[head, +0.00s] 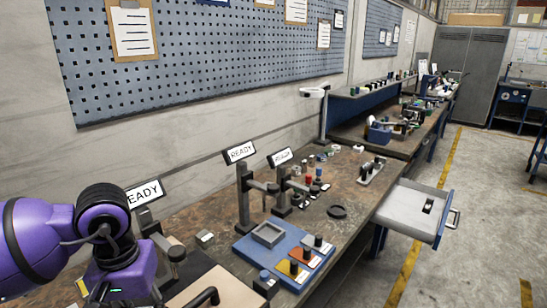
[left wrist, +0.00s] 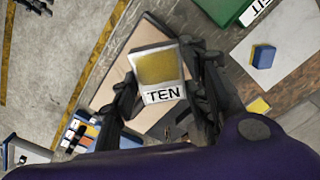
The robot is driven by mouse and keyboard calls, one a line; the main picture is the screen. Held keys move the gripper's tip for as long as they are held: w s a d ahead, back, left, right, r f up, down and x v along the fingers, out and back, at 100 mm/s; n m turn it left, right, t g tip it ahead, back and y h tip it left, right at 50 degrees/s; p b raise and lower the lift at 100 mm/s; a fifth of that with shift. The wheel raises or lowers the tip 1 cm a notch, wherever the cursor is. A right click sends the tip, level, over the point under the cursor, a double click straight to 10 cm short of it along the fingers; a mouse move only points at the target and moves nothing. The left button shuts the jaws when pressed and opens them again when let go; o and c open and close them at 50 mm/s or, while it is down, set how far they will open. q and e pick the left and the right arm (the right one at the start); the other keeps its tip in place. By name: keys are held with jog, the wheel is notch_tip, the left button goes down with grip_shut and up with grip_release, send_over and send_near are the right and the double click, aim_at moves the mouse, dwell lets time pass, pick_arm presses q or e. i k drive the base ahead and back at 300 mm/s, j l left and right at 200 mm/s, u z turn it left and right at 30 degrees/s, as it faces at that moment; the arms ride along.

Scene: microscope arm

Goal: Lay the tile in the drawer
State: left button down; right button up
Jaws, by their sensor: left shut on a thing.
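A tile (left wrist: 158,66) with a yellow face, a pale frame and the label TEN is between the fingers of my left gripper (left wrist: 163,82) in the left wrist view. The gripper is shut on it, above a tan board on the bench. In the head view my purple left arm comes in at the lower left; its fingers and the tile are hidden there. The drawer (head: 399,207) is pulled open at the right of the bench, pale inside, with a small dark item (head: 428,206) in it. My right gripper is not in view.
A blue board (head: 257,253) with coloured pads and dark knobs lies on the bench between my arm and the drawer. Upright stands (head: 243,200) with side arms rise behind it. A dark round piece (head: 337,212) lies near the bench edge. Floor beyond the drawer is clear.

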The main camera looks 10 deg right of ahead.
aim_at(409, 221)
jog(key=i+l, duration=0.1)
jog(key=l, duration=0.3)
jog(key=i+l, duration=0.1)
jog(key=l, duration=0.35)
jog(key=i+l, duration=0.2)
jog(key=l, duration=0.2)
jog(key=i+l+z, duration=0.1)
jog(key=i+l, duration=0.15)
jog(key=l, duration=0.2)
jog(key=i+l, duration=0.25)
jog(key=l, duration=0.15)
jog(key=i+l+z, duration=0.15)
jog(key=l, duration=0.25)
jog(key=i+l, duration=0.15)
jog(key=l, duration=0.25)
jog(key=i+l, duration=0.15)
jog(key=l, duration=0.2)
jog(key=i+l+z, duration=0.1)
jog(key=l, duration=0.3)
jog(key=i+l, duration=0.2)
jog(key=l, duration=0.15)
jog(key=i+l, duration=0.15)
jog(key=l, duration=0.25)
